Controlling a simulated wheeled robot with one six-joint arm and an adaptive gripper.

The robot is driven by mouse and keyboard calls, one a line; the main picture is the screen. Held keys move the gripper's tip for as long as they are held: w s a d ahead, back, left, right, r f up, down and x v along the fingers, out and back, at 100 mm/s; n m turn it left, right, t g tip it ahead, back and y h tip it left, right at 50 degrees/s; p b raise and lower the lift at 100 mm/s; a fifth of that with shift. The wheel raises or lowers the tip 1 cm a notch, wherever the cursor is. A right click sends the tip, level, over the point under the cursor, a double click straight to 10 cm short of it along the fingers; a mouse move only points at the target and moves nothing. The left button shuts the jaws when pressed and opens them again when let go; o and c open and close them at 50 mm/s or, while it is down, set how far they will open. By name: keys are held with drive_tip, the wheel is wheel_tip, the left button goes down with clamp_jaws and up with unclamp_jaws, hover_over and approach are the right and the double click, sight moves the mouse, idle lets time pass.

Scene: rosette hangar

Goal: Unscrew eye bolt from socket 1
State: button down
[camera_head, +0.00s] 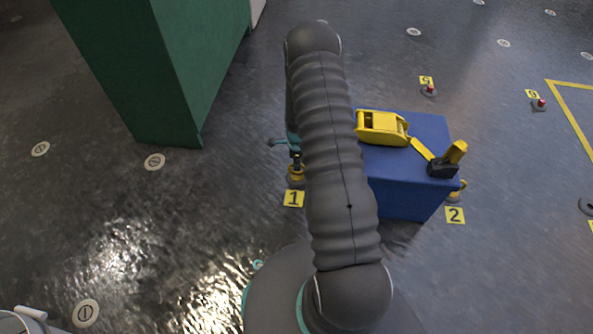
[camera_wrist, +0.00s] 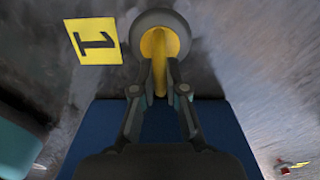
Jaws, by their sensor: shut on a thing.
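The yellow eye bolt (camera_head: 296,171) stands at socket 1, beside the yellow tag marked 1 (camera_head: 293,199). In the wrist view the eye bolt (camera_wrist: 153,44) is edge-on in the round grey socket (camera_wrist: 180,37), with the tag 1 (camera_wrist: 95,41) to its left. My gripper (camera_wrist: 159,68) is shut on the eye bolt, one finger on each side. In the head view my gripper (camera_head: 296,160) is small and partly hidden by my arm, just above the bolt. The bolt's thread is hidden, so I cannot tell how far it is screwed in.
A blue box (camera_head: 402,190) stands close to the right of socket 1, with a yellow ratchet strap (camera_head: 382,127) on top. Another yellow bolt (camera_head: 456,190) is at tag 2 (camera_head: 455,215). A green block (camera_head: 165,75) stands at upper left. The floor at left is open.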

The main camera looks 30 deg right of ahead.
drive_tip(key=n+b, duration=0.1)
drive_tip(key=n, duration=0.5)
drive_tip(key=shift+n+b, duration=0.35)
drive_tip(key=shift+n, duration=1.35)
drive_tip(key=n+b, duration=0.1)
drive_tip(key=n, duration=0.2)
drive_tip(key=shift+n, duration=0.4)
drive_tip(key=n, duration=0.3)
drive_tip(key=shift+r, duration=0.1)
drive_tip(key=shift+n, duration=1.5)
